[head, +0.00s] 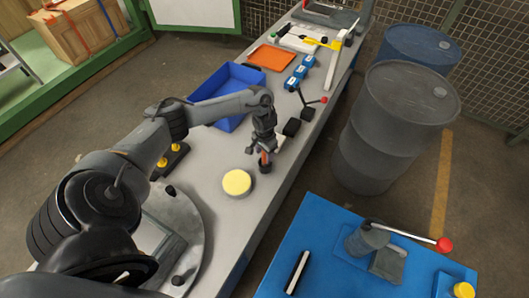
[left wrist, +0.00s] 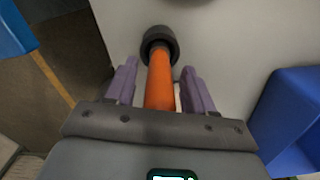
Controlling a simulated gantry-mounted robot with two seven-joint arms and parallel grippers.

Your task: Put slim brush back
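The slim brush, with an orange handle (left wrist: 160,82), also shows as a small orange bit in the head view (head: 264,157). Its far end meets a dark round cup (left wrist: 158,43), which stands on the grey bench (head: 265,168). Whether the brush rests in the cup's hole or just over it is hard to tell. My left gripper (head: 262,152) is just above the cup. In the left wrist view its two purple fingers (left wrist: 160,75) stand on both sides of the handle, with a visible gap on each side. My right gripper is not in view.
A pale yellow round pad (head: 237,182) lies left of the cup. Black blocks (head: 291,127), a blue bin (head: 232,88) and an orange tray (head: 270,57) are farther along the bench. A blue table (head: 325,235) with a red-knobbed lever tool stands lower right, beyond a floor gap.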

